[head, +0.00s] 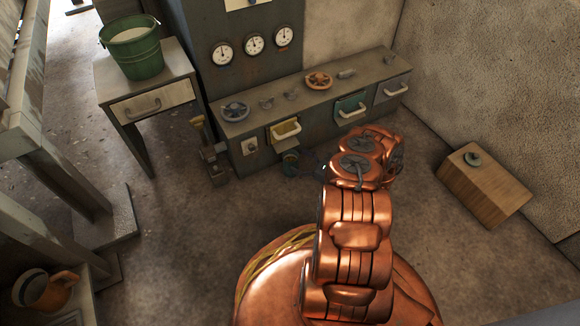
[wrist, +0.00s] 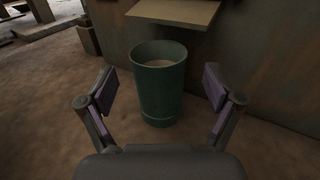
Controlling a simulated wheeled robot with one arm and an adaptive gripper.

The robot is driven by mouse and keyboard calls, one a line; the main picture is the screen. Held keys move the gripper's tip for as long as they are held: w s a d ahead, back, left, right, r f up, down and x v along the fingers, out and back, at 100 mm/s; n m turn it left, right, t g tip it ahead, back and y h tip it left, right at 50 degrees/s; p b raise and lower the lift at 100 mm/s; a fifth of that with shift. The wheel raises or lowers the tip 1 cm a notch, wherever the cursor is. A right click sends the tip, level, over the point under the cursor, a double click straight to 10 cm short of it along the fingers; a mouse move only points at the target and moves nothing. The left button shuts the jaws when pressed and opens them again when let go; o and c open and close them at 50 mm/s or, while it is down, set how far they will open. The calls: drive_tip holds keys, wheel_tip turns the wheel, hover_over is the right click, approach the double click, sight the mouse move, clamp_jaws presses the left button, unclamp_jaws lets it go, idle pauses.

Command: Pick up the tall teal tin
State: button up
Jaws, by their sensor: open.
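The tall teal tin (wrist: 158,98) stands upright on the floor in the wrist view, open at the top with something pale inside. In the head view the tin (head: 290,162) is small and partly hidden, by the foot of the grey cabinet below the yellow drawer. My gripper (wrist: 161,84) is open, one finger on each side of the tin in the picture. Gaps show on both sides, and I cannot tell whether the tin is between the fingers or beyond them. In the head view my gripper (head: 308,165) is dark and close beside the tin.
The pulled-out yellow drawer (head: 285,130) overhangs the floor just behind the tin; its underside board (wrist: 176,12) shows in the wrist view. The grey cabinet (head: 232,158) stands close behind. A dark post-like stand (head: 214,163) is to the left. A wooden box (head: 484,188) lies right.

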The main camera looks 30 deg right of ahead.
sight(291, 157)
drive_tip(key=b+x, duration=0.1)
drive_tip(key=x, duration=0.2)
drive_tip(key=shift+w+f+b, duration=0.1)
drive_tip(key=shift+f+b, duration=0.1)
drive_tip(key=shift+b, duration=0.2)
drive_tip(key=shift+w+a+r, duration=0.15)
drive_tip(key=shift+w+a, duration=0.1)
drive_tip(key=shift+c, duration=0.3)
drive_tip(key=c, duration=1.6)
